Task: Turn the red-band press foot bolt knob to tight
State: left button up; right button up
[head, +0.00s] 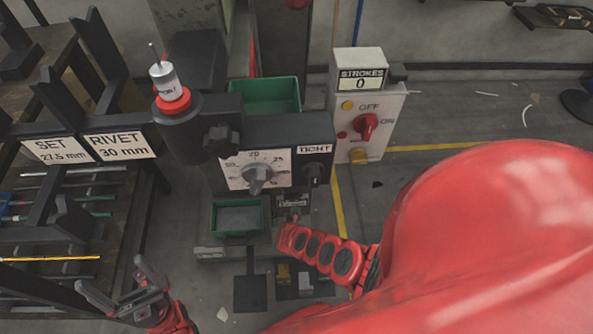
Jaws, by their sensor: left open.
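The press (228,135) with a red band (172,102) around its upper post stands in the middle of the head view. A small black knob (314,174) sits on its front right, under a white label reading TIGHT (314,149). The knob looks roughly upright; its exact setting is too small to read. My left gripper (113,280) is at the lower left, open and empty, well apart from the knob and lower in the picture. My right gripper does not show; a red arm part reaches close below the press front.
A grey dial knob (258,178) on a white scale is left of the small knob. A box with a STROKES counter (361,80) and red OFF/ON switch (366,126) stands right. Green bins (268,95) (237,217) are behind and below. A rack (60,200) with rods fills the left.

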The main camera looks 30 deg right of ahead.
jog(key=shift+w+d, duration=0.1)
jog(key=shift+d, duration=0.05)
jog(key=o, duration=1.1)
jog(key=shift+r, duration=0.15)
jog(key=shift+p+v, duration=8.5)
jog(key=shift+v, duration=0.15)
